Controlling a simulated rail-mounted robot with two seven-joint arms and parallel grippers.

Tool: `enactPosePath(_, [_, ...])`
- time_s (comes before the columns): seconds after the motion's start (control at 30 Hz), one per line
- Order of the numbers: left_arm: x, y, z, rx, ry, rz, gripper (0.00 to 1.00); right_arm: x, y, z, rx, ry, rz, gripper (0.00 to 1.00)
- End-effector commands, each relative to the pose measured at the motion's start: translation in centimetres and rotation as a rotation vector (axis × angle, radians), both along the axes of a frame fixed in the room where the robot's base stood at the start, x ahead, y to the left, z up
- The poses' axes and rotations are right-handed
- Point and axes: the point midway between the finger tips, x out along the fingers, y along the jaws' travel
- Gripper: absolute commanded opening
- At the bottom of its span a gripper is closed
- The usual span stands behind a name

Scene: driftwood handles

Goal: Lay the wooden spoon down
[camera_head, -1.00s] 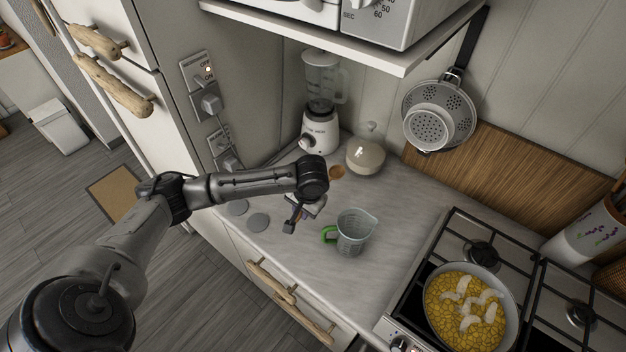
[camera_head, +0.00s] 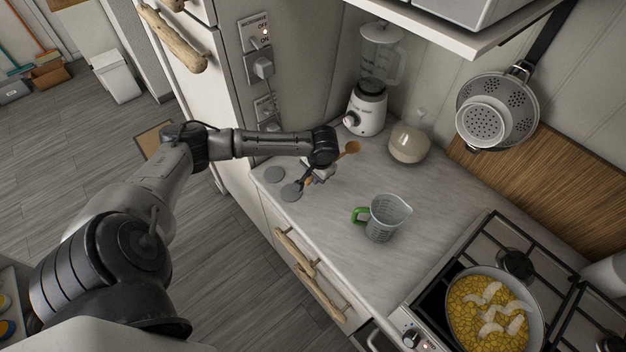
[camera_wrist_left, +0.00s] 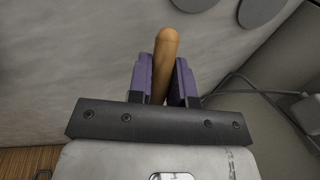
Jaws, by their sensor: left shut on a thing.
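The wooden spoon (camera_head: 351,148) is held low over the grey marble counter (camera_head: 345,235); its bowl shows beyond my wrist, toward the blender. My left gripper (camera_head: 306,182) is shut on the spoon's handle. In the left wrist view, the rounded brown handle (camera_wrist_left: 167,45) sits between the purple pads of my left gripper (camera_wrist_left: 164,78). My wrist hides the middle of the spoon in the head view. I cannot tell whether the spoon touches the counter. My right gripper is not in view.
Two grey discs (camera_head: 274,174) lie beside the gripper. A measuring jug (camera_head: 384,219) with a green handle stands to the right. A blender (camera_head: 367,108) and glass pot (camera_head: 409,143) stand behind. A pan of yellow food (camera_head: 480,325) is on the stove.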

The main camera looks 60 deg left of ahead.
Motion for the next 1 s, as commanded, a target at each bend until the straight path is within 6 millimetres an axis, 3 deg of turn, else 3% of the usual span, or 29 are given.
enactPosePath(0.27, [-0.2, 1.4, -1.1, 0.000, 0.001, 0.000, 0.00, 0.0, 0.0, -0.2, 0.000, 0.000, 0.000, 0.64])
enactPosePath(0.43, [-0.3, 1.3, -3.3, -0.002, 0.003, 0.001, 0.00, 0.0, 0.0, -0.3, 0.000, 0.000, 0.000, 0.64])
enactPosePath(0.6, [-0.3, 1.4, -4.1, -0.002, 0.002, 0.000, 0.00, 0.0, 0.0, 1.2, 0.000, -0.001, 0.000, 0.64])
enactPosePath(1.0, [-0.3, 1.4, -4.6, 0.000, 0.000, -0.001, 0.00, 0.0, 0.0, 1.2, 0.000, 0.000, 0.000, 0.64])
